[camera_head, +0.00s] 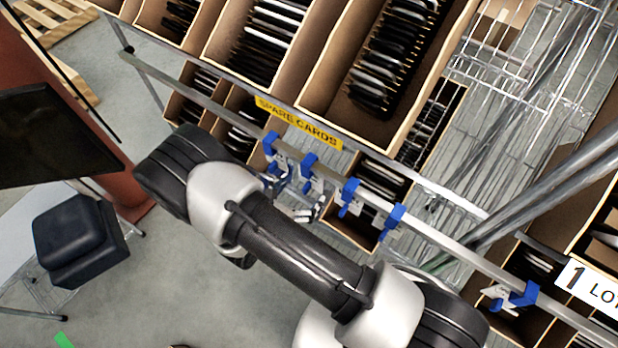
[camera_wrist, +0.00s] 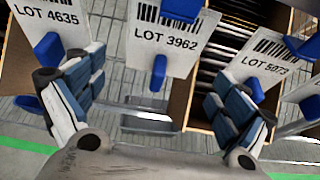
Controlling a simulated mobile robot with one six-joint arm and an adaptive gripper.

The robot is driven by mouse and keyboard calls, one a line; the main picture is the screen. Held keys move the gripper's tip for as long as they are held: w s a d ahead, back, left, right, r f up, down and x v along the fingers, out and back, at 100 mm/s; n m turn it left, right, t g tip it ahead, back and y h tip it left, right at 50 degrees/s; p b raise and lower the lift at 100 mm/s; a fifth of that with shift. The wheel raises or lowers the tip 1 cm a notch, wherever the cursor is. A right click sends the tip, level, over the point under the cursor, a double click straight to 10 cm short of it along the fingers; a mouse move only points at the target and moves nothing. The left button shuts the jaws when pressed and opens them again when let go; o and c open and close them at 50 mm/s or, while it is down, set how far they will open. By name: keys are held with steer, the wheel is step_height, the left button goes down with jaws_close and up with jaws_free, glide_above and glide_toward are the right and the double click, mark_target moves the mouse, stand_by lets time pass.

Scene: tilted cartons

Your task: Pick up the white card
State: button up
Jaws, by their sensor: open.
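Several white cards hang from blue clips on a metal rail. In the wrist view they read LOT 4635 (camera_wrist: 52,18) at the left, LOT 3962 (camera_wrist: 166,40) at the middle and LOT 5073 (camera_wrist: 266,62) at the right, with a part-cut card at the right edge. In the head view the cards are small beside their clips (camera_head: 310,168). My gripper (camera_wrist: 155,108) is open, its blue-grey padded fingers wide apart. The LOT 3962 card shows between and beyond the fingers; I see no contact. In the head view my gripper (camera_head: 293,197) is partly hidden by my arm.
A yellow SPARE CARDS label (camera_head: 299,124) marks the rack beside the rail. Cartons (camera_head: 317,103) of dark boards stand tilted above and behind. Another clipped card (camera_head: 502,296) hangs farther right. A black stool (camera_head: 78,235) stands left; grey floor is open below.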

steer(key=x, duration=0.2)
steer(key=shift+w+d+f, duration=0.15)
steer(key=shift+w, duration=0.1)
steer(key=shift+c, duration=0.5)
steer(key=c, duration=1)
